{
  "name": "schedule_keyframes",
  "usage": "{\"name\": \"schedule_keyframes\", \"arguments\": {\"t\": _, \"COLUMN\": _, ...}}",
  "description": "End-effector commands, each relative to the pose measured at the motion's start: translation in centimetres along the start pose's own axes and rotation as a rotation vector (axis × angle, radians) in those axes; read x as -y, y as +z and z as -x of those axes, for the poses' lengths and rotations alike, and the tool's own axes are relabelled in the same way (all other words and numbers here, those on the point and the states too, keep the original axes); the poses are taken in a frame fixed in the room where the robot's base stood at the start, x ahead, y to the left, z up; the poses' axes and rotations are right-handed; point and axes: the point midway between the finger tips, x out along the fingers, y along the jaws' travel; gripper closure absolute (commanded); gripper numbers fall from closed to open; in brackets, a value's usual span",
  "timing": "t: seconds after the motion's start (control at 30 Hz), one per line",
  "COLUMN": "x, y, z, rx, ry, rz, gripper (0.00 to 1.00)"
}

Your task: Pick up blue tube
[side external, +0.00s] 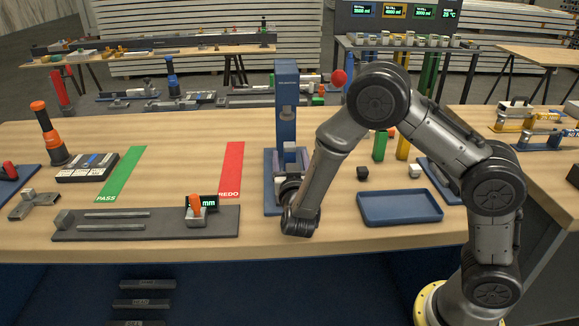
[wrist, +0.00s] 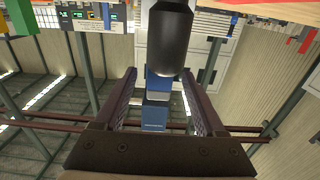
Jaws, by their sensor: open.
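My gripper (side external: 290,184) is low in front of the blue press stand (side external: 286,125) in the side view. In the wrist view my gripper (wrist: 158,74) shows two spread fingers with nothing clearly held. Between and beyond them stands a blue and grey column (wrist: 154,116), which looks like the press post. A dark cylinder (wrist: 171,38) fills the top middle of that view. A green tube (side external: 380,146) and a yellow tube (side external: 403,147) stand upright behind my arm. I cannot make out a separate blue tube; my arm may hide it.
A blue tray (side external: 399,221), a black cube (side external: 362,173) and a pale cube (side external: 387,171) are to the right. A grey plate with rails (side external: 150,236), a green PASS strip (side external: 122,173) and a red REDO strip (side external: 231,168) lie left. Wood between the strips is bare.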

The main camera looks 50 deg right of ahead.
Motion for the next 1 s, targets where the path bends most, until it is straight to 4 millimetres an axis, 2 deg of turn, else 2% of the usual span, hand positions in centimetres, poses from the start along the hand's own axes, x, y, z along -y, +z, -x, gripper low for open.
{"name": "schedule_keyframes", "arguments": {"t": 0.03, "x": -0.1, "y": 0.0, "z": -0.8, "rx": 0.0, "ry": 0.004, "rz": -0.001, "gripper": 0.28}}
{"name": "schedule_keyframes", "arguments": {"t": 0.17, "x": -0.1, "y": 0.0, "z": -2.0, "rx": 0.0, "ry": 0.002, "rz": 0.0, "gripper": 0.28}}
{"name": "schedule_keyframes", "arguments": {"t": 0.43, "x": 0.0, "y": 0.0, "z": -2.2, "rx": 0.0, "ry": 0.0, "rz": 0.0, "gripper": 0.28}}
{"name": "schedule_keyframes", "arguments": {"t": 0.83, "x": 0.0, "y": 0.0, "z": -2.2, "rx": 0.0, "ry": 0.0, "rz": 0.0, "gripper": 0.99}}
{"name": "schedule_keyframes", "arguments": {"t": 1.0, "x": 0.0, "y": 0.0, "z": -2.2, "rx": -0.001, "ry": 0.0, "rz": -0.001, "gripper": 1.0}}
